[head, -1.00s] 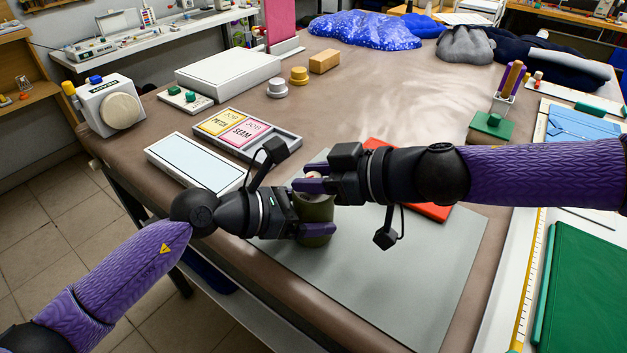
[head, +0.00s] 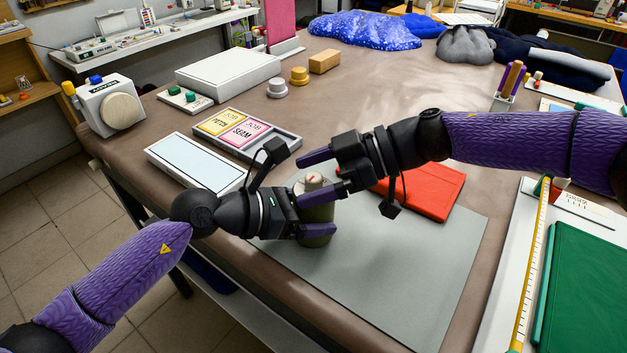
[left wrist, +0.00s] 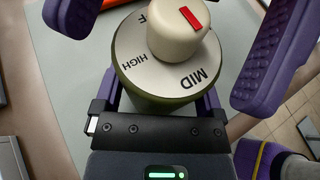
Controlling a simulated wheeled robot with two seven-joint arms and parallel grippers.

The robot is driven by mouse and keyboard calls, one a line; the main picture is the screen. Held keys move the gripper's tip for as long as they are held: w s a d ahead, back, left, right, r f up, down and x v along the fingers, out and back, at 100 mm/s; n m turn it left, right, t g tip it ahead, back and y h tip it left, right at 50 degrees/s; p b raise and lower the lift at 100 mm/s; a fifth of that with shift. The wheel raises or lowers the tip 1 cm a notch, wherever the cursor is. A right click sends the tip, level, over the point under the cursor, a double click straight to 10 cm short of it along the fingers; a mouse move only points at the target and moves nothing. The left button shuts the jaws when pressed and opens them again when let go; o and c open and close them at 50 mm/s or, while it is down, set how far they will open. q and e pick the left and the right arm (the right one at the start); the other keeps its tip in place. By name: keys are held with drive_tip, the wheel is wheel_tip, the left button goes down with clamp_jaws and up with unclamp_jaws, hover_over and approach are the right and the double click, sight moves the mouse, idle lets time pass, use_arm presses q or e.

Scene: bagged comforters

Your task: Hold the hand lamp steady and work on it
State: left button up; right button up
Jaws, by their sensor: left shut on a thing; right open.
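The hand lamp (head: 316,214) is an olive-green cylinder with a pale dial top and a cream knob (left wrist: 177,36) bearing a red mark. It stands upright on the grey mat. My left gripper (head: 322,221) is shut around its body. In the left wrist view, HIGH and MID show on the dial, with OFF partly cut off. The red mark points to the upper right; any label there is out of sight. My right gripper (head: 303,179) is open, its fingers apart on either side of the knob without touching it.
The grey mat (head: 400,270) is clear in front. A red flat item (head: 430,192) lies behind my right gripper. A tray with PATCH and SEAM cards (head: 241,133) and a pale-blue-topped tray (head: 195,158) lie left. A green mat (head: 590,290) lies right.

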idle(0.5)
drive_tip(key=shift+v, duration=3.05)
